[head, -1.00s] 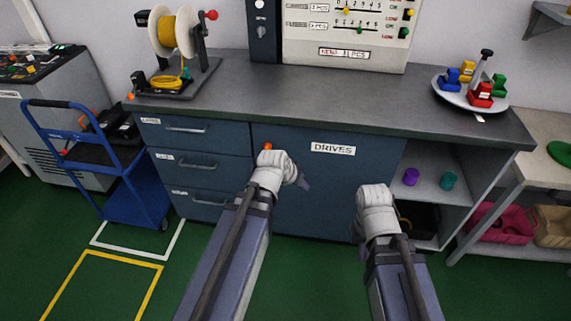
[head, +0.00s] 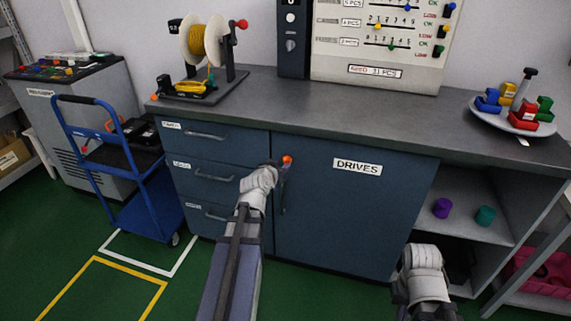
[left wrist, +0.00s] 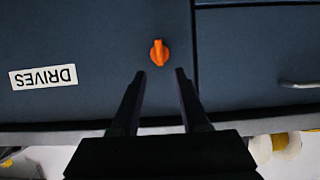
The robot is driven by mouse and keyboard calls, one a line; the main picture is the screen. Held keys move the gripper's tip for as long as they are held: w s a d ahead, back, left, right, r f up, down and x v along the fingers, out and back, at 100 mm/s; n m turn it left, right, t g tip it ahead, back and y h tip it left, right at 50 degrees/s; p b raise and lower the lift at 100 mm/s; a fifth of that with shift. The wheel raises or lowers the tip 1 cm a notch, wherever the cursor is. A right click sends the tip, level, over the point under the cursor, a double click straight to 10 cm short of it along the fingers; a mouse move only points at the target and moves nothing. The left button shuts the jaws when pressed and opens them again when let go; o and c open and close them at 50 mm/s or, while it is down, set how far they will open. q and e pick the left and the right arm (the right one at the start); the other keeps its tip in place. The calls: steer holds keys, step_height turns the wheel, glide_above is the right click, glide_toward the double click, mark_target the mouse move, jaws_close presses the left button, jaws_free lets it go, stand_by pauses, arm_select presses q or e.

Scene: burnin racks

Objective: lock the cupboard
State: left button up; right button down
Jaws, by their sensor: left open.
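The cupboard is the dark blue door (head: 340,215) labelled DRIVES (head: 357,167) under the worktop; it looks shut. An orange knob (head: 287,160) sits at its upper left corner. The knob also shows in the left wrist view (left wrist: 159,53), just beyond the fingertips and between their lines. My left gripper (left wrist: 158,73) is open and empty, its two dark fingers pointing at the knob without visible contact. In the head view the left wrist partly hides the fingers. My right arm (head: 424,275) is low in front of the open shelf; its fingers are not visible.
Drawers (head: 209,174) with bar handles are left of the door. An open shelf (head: 475,205) with a purple and a teal cylinder is on its right. A blue cart (head: 150,205) stands at the left. A spool stand (head: 205,90) and a round tray (head: 480,105) rest on the worktop.

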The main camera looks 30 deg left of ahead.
mark_target(285, 161)
arm_select(q)
steer(key=b+x, duration=0.2)
steer(key=x, duration=0.4)
jaws_close()
stand_by(0.5)
